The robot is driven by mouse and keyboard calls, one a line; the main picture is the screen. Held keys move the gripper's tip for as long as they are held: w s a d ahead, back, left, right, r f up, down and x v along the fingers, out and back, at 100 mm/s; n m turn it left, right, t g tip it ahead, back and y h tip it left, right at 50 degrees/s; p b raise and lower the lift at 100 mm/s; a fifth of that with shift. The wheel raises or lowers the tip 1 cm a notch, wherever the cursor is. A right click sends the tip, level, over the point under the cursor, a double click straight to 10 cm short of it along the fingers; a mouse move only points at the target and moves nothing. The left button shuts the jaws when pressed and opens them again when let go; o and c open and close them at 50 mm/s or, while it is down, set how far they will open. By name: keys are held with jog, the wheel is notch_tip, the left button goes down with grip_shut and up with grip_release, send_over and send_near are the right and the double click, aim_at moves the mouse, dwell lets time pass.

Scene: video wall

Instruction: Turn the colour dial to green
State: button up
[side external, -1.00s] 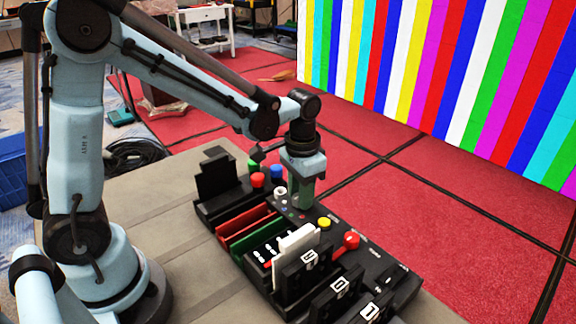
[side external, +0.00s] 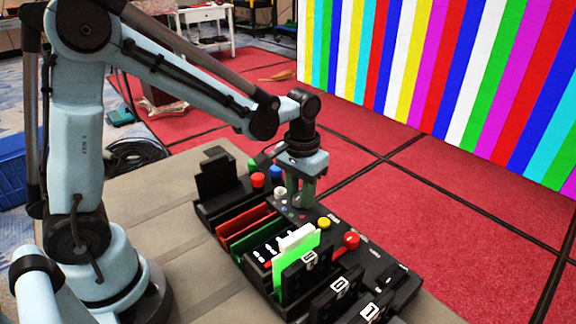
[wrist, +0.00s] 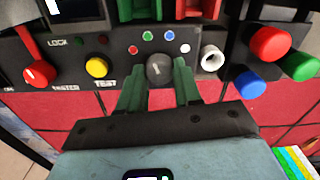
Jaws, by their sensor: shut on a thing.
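The grey colour dial (wrist: 159,69) sits on the black console, with red, green (wrist: 147,36), blue and white dots in an arc around it. My gripper (wrist: 160,82) has its green fingers on either side of the dial and is shut on it. The dial's pale mark is too small to tell exactly which dot it points at. In the side view my gripper (side external: 301,203) reaches down to the console and hides most of the dial. A slotted panel (side external: 297,268) on the console is bright green with a white top.
A yellow button (wrist: 96,67) and a red lever (wrist: 39,73) stand left of the dial. A white socket-like knob (wrist: 212,58) and red, blue and green knobs stand right. The video wall (side external: 450,80) shows coloured stripes.

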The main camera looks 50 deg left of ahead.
jog(key=o, duration=1)
jog(key=shift+o, duration=0.2)
jog(key=shift+r, duration=0.1)
notch_tip(320, 180, up, 12)
jog(key=shift+s, duration=0.15)
jog(key=m+t, duration=0.2)
jog(key=t, duration=0.5)
send_near(297, 196)
jog(key=shift+s+a+r, duration=0.4)
jog(key=shift+s+a, duration=0.15)
jog(key=shift+s, duration=0.05)
jog(key=shift+s+a+r, duration=0.4)
jog(key=shift+s+a, duration=0.15)
jog(key=shift+s, duration=0.05)
